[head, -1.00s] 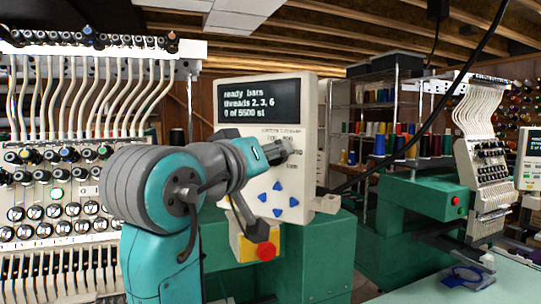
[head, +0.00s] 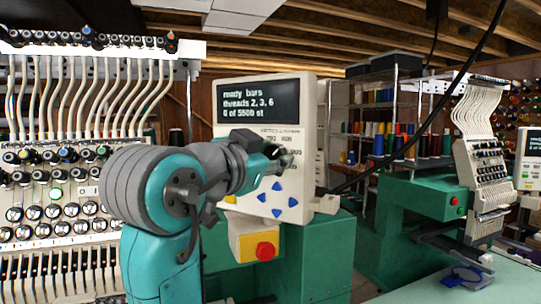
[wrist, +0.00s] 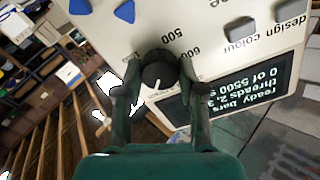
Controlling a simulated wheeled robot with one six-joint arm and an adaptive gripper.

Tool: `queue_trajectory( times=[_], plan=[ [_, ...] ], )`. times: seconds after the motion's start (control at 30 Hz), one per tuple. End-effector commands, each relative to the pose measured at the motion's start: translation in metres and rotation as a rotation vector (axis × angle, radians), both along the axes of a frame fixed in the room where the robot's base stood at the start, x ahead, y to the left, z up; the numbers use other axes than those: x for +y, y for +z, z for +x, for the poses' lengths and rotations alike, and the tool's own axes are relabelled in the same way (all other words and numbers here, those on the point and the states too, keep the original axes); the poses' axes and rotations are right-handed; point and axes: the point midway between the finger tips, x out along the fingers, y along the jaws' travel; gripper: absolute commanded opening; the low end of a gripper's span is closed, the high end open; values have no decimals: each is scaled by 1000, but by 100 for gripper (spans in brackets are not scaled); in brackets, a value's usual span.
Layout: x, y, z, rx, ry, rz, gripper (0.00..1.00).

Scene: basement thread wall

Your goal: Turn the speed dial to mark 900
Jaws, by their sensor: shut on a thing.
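The speed dial (wrist: 158,72) is a round dark knob with a white pointer line, on the cream control panel (wrist: 228,55). In the wrist view the pointer points down and slightly left. My gripper (wrist: 160,82) is shut on the dial, one finger on each side. In the head view my gripper (head: 287,160) is at the panel's right side and hides the dial; small printed numbers show around it.
The panel's screen (head: 258,101) reads "ready bars, threads 2, 3, 6, 0 of 5500 st". Blue arrow buttons (head: 277,186) lie below my gripper. A red stop button (head: 265,251) on a yellow box sits lower. A black cable (head: 425,125) crosses at the right.

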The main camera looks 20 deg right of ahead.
Motion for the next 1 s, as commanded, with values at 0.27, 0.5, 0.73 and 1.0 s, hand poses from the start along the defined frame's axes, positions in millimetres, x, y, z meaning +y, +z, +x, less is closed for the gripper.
queue_trajectory(
  times=[0.27,0.5,0.73,1.0],
  plan=[
    [0,-1,0,-196,0,166,5],
    [0,-1,0,-341,0,287,5],
    [0,-1,0,-434,0,366,5],
    [0,-2,-1,-485,0,409,5]
  ],
)
